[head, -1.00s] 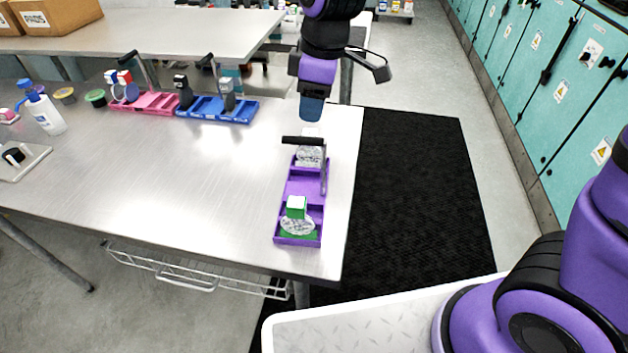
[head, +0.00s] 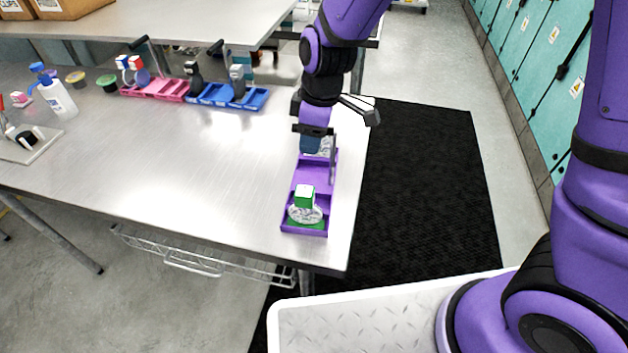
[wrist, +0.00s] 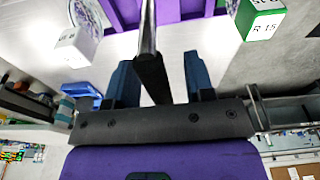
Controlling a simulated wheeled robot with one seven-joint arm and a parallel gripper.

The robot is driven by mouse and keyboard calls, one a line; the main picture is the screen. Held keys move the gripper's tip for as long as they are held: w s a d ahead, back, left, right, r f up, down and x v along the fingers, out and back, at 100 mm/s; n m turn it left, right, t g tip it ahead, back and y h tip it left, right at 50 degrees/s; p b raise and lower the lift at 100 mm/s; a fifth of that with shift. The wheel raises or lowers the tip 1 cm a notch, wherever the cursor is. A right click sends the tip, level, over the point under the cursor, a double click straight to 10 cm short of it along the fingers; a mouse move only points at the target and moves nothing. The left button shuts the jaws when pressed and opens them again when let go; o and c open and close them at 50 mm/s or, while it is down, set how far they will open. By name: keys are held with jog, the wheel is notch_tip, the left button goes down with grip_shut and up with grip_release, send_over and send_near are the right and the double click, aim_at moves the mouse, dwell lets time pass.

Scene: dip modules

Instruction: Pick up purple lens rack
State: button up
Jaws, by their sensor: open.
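The purple lens rack (head: 309,170) lies on the metal table near its right edge. It also shows along the top of the wrist view (wrist: 180,9). A metal post rises from it to a black handle (head: 314,129). A clear lens with a green and white block (head: 304,198) sits in its near end; the far-end lens is partly hidden by my gripper. My gripper (wrist: 160,72) is open, with its blue fingers either side of the black handle in the wrist view. Contact with the handle cannot be told.
A blue rack (head: 228,96) and a pink rack (head: 157,88) stand at the back of the table. A spray bottle (head: 60,98) and a stand (head: 28,145) are at the left. The table's middle is clear. A black mat (head: 430,200) covers the floor at right.

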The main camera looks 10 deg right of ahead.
jog(key=shift+f, duration=0.2)
grip_shut()
jog(key=shift+r, duration=0.15)
